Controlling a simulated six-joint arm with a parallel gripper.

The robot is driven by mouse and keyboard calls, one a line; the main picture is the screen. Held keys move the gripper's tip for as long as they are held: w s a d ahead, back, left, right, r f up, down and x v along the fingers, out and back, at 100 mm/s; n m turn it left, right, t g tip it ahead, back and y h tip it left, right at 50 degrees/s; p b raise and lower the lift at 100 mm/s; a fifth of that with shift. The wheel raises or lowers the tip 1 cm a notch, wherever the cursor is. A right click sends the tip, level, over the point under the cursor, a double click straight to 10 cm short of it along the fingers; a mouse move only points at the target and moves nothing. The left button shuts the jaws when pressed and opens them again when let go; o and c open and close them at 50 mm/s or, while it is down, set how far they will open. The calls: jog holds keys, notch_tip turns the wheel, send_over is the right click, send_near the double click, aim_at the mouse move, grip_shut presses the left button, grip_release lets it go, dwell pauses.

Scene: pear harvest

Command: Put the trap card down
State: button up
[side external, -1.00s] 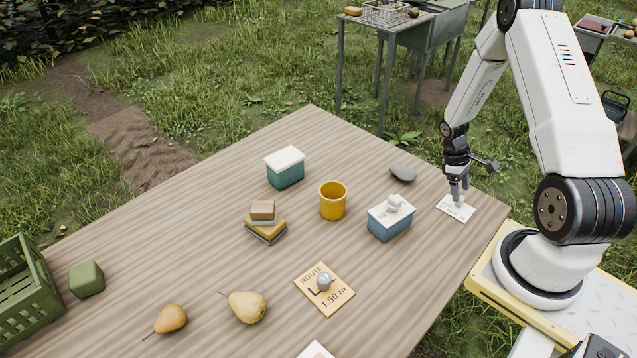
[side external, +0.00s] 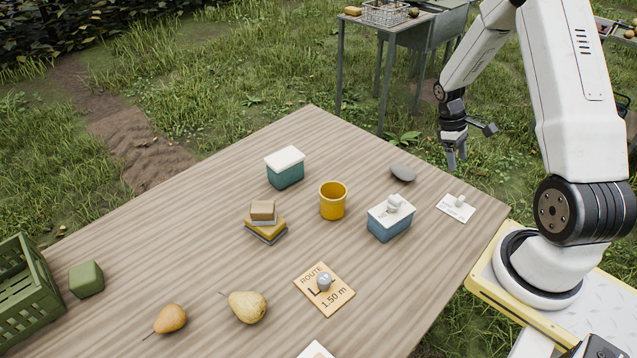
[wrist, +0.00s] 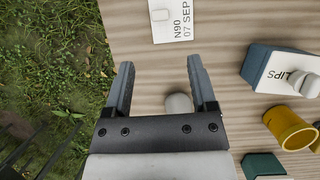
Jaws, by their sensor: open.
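The trap card (side external: 449,206) is a white card with printed text and a small pale grip block on it. It lies flat on the table near the right corner in the side view. In the wrist view the card (wrist: 175,28) shows at the top, with "N90 07 SEP" readable. My gripper (side external: 456,167) is open and empty. It hangs above the table's right edge, behind the card and apart from it. In the wrist view the open fingers (wrist: 162,78) have bare table between their tips, and the card is beyond them.
A grey stone (side external: 403,173) lies left of my gripper. A blue box with a white lid (side external: 388,225), a yellow cup (side external: 332,202) and a teal box (side external: 286,175) stand on the table (side external: 400,290). A route card (side external: 311,283), two pears (side external: 248,307) and a green crate (side external: 28,300) are further left.

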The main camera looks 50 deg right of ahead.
dwell(0.3)
jog(key=w+a+r+t, duration=0.2)
jog(key=w+a+r, duration=0.1)
jog(key=a, duration=0.5)
jog(key=w+a+r+t, duration=0.2)
jog(key=w+a+r, duration=0.15)
jog(key=a, duration=0.45)
jog(key=s+a+r+t, duration=0.1)
jog(key=s+a+r, duration=0.1)
jog(key=a, duration=0.5)
jog(key=s+a+r+t, duration=0.2)
jog(key=a, duration=0.4)
jog(key=shift+s+a, duration=0.2)
jog(key=shift+a, duration=0.2)
